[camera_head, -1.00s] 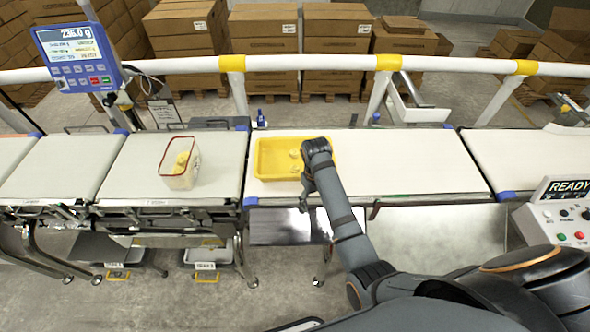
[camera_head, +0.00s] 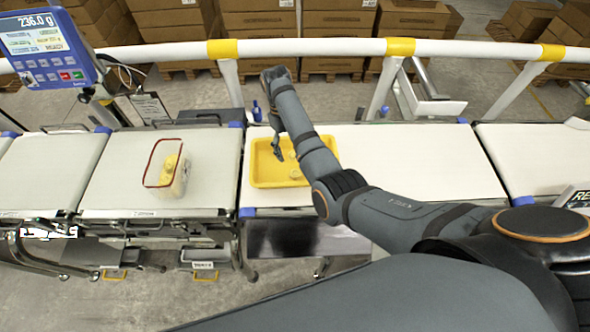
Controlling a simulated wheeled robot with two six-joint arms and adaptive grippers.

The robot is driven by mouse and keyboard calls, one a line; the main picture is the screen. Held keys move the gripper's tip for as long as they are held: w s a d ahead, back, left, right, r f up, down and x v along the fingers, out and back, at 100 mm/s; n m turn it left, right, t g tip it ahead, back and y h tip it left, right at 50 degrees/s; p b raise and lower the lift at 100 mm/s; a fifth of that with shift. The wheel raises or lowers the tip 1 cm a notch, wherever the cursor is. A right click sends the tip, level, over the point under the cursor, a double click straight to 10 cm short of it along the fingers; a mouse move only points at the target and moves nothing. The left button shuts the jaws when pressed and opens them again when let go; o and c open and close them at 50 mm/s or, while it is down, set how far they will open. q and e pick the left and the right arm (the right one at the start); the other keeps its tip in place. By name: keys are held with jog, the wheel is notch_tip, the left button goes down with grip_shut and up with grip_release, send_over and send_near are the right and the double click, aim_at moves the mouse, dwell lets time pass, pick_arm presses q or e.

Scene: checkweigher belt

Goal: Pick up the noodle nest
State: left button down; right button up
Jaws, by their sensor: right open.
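Small pale noodle nests lie in the yellow tray (camera_head: 262,180) on the middle belt; one nest (camera_head: 296,174) shows beside my right arm, and others are partly hidden by it. My right gripper (camera_head: 277,152) is open and points down over the left part of the tray, just left of the nests. I cannot tell its exact height. More yellowish nests (camera_head: 170,166) sit in a clear tub with a red rim (camera_head: 148,168) on the belt to the left. My left gripper is not in view.
A blue scale display (camera_head: 45,45) reading 236.0 g stands at the upper left. A white rail with yellow bands (camera_head: 300,47) runs behind the belts. The belt right of the tray (camera_head: 410,160) is clear. Cardboard boxes (camera_head: 260,22) stand behind the rail.

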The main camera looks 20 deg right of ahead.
aim_at(295, 171)
jog(key=x, duration=0.3)
jog(key=shift+s+a+r, duration=0.1)
jog(key=shift+s, duration=0.15)
jog(key=shift+f, duration=0.7)
notch_tip(295, 171, down, 2)
jog(key=shift+p, duration=0.4)
jog(key=x, duration=0.3)
jog(key=shift+s+f, duration=0.1)
jog(key=shift+f, duration=0.35)
jog(key=c, duration=0.8)
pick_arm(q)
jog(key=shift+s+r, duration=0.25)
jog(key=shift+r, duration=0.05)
pick_arm(e)
jog(key=shift+c, duration=1)
